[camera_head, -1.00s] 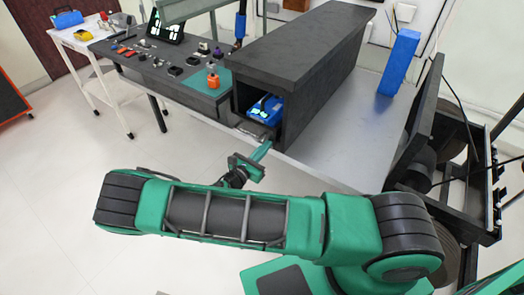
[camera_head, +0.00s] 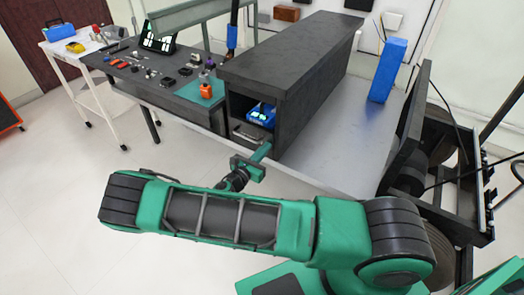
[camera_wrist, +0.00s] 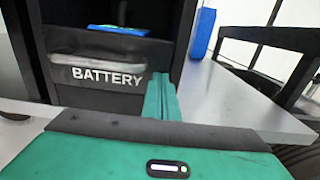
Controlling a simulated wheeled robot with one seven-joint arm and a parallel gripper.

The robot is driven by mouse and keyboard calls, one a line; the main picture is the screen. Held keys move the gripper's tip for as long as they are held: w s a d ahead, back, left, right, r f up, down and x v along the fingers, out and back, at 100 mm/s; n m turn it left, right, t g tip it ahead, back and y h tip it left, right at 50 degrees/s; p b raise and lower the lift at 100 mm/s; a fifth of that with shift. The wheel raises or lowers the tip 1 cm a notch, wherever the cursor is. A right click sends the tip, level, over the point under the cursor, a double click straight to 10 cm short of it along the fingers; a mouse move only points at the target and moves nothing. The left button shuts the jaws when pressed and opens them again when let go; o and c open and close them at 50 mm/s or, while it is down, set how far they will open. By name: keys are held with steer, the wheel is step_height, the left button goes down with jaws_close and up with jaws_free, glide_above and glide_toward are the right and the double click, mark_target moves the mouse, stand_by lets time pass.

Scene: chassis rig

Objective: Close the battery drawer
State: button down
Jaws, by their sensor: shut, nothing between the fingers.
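The battery drawer (camera_head: 247,134) sits in the front end of a long dark cabinet (camera_head: 290,60). In the wrist view its dark front (camera_wrist: 95,98) carries a bar handle and the white word BATTERY. A blue item (camera_head: 262,112) shows above and behind the front, inside the dark opening. How far the drawer stands out is hard to tell. My gripper (camera_head: 265,149) is shut and empty, its teal fingers pointing at the cabinet. In the wrist view the fingers (camera_wrist: 162,95) are at the right end of the drawer front; contact cannot be told.
A workbench (camera_head: 137,84) with small parts and an orange item (camera_head: 206,90) extends left of the cabinet. A blue block (camera_head: 388,70) stands on the grey surface (camera_head: 340,150) to the right. A white cart (camera_head: 84,72) stands far left. The floor in front is clear.

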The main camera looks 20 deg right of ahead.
steer(key=shift+w+d+r, duration=0.15)
steer(key=shift+w+d, duration=0.05)
steer(key=shift+d, duration=0.05)
steer(key=v, duration=1.4)
steer(key=shift+a, duration=0.35)
steer(key=s+d+r+m+g+y, duration=0.3)
steer(key=s+d+r+m+g, duration=0.2)
steer(key=d+r+m+g, duration=0.3)
steer(key=s+d+r+m+g+y, duration=0.3)
steer(key=s+d+r+m+g, duration=0.2)
steer(key=d+m, duration=0.5)
steer(key=s+d+r+m+t+y, duration=0.1)
steer(key=s+r+m+y, duration=0.3)
steer(key=s, duration=0.6)
steer(key=s+d+r+m+t+y, duration=0.1)
steer(key=s+r+m+y, duration=0.3)
steer(key=s+r+m, duration=0.5)
steer(key=shift+s+d+r+y, duration=0.4)
steer(key=shift+s+d+r, duration=0.4)
steer(key=shift+d, duration=0.1)
